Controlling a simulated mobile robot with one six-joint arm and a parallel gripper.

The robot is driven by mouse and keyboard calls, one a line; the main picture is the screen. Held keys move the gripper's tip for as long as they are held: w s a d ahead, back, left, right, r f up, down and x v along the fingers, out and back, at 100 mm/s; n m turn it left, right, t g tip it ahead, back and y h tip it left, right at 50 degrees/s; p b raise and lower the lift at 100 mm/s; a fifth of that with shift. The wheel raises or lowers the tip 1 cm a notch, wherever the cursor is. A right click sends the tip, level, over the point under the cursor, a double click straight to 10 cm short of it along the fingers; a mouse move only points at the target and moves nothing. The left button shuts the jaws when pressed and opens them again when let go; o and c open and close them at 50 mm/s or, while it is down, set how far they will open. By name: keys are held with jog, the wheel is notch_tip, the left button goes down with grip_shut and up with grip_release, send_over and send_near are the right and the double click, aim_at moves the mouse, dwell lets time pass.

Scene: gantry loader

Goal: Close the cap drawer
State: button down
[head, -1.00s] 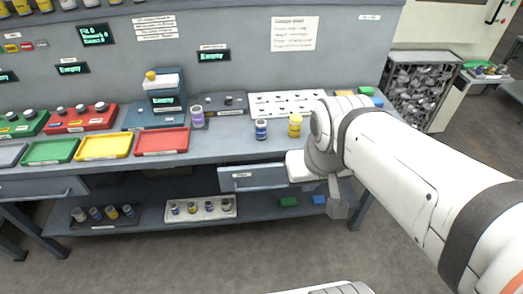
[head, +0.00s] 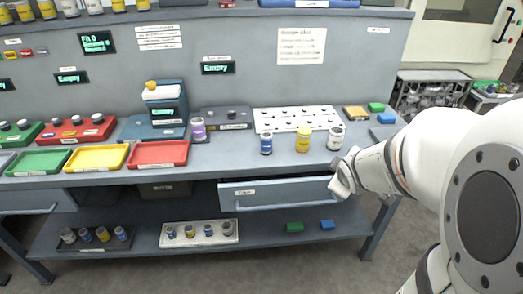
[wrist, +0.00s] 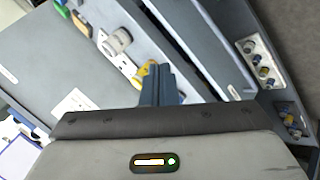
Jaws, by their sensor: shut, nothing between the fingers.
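The cap drawer (head: 270,194) is a blue-grey drawer under the bench top, with a label and a long bar handle. Its front stands a little forward of the bench edge; how far it is open is hard to tell. My gripper (head: 340,186) is at the right end of the drawer front, its fingers mostly hidden in the head view. In the wrist view the gripper's dark fingers (wrist: 159,75) are shut and empty, close to the bench edge and the drawer front (wrist: 208,42). Contact with the drawer cannot be made out.
A blue jar (head: 266,144), a yellow jar (head: 303,140) and a white jar (head: 335,138) stand on the bench above the drawer. A white tray of jars (head: 199,236) and green and blue blocks (head: 294,227) are on the lower shelf. Open floor lies in front.

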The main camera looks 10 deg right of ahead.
aim_at(284, 206)
jog(key=w+f+n+t+y+b, duration=0.15)
jog(key=f+n+b, duration=0.25)
jog(key=f, duration=0.4)
jog(key=w+f+n+t+y+b, duration=0.1)
jog(key=w+f+n+y+b, duration=0.25)
jog(key=f, duration=0.35)
jog(key=s+a+f+n+y+b, duration=0.6)
jog(key=f+n+y+b, duration=0.15)
jog(key=f+y, duration=0.2)
jog(key=w+a+f+n, duration=0.1)
jog(key=w+a+f, duration=0.1)
jog(key=w+a, duration=0.4)
jog(key=w, duration=0.4)
jog(key=shift+w+a, duration=0.25)
jog(key=shift+a, duration=0.15)
jog(key=shift+f, duration=0.15)
jog(key=w+b, duration=0.3)
jog(key=w, duration=0.1)
jog(key=shift+w+f, duration=0.1)
jog(key=shift+w, duration=0.25)
jog(key=shift+w+r, duration=0.1)
jog(key=shift+r, duration=0.25)
